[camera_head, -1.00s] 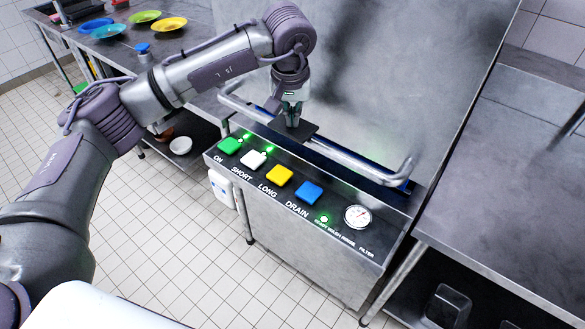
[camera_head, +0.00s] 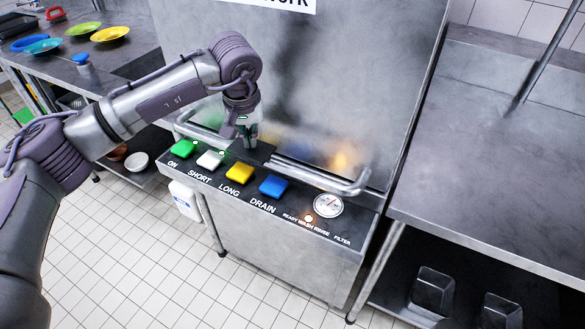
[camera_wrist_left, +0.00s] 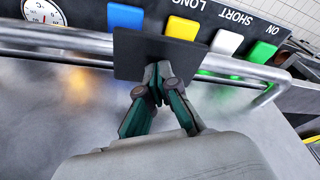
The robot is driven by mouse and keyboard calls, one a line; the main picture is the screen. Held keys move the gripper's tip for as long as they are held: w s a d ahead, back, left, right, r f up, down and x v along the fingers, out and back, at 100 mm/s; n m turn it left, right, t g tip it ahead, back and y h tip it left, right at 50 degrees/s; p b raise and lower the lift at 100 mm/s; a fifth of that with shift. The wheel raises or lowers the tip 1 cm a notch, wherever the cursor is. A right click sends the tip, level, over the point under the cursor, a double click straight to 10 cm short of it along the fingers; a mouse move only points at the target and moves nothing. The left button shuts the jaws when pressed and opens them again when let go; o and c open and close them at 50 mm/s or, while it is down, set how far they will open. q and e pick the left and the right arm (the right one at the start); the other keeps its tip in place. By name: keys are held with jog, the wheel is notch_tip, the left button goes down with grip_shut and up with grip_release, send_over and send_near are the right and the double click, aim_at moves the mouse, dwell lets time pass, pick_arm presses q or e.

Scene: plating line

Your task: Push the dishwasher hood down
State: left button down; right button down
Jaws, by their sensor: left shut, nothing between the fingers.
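The dishwasher hood (camera_head: 300,75) is a large grey steel face behind the control panel (camera_head: 235,190). Its lower edge looks close to the panel, with no clear gap seen. A tubular handle (camera_head: 318,177) runs across its front, low over the panel, and also shows in the left wrist view (camera_wrist_left: 60,35). A dark flat plate (camera_wrist_left: 150,58) sits at the middle of the handle. My left gripper (camera_head: 247,142) is shut and empty, pointing down at this plate; its fingertips (camera_wrist_left: 158,70) seem to touch it. My right gripper is not in view.
The panel has green, white, yellow and blue buttons, a round gauge (camera_head: 328,205) and a glowing orange light (camera_head: 308,218). A steel table (camera_head: 490,160) stands right.

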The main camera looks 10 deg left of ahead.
pick_arm(q)
jog(key=shift+r, duration=0.1)
jog(key=s+r, duration=0.1)
jog(key=s+a+r+p, duration=0.1)
jog(key=r, duration=0.1)
jog(key=shift+s, duration=0.35)
jog(key=s+a+r+b, duration=0.1)
jog(key=s+a+r, duration=0.1)
jog(key=s, duration=0.7)
jog(key=shift+s+a, duration=0.3)
jog(key=shift+a, duration=0.45)
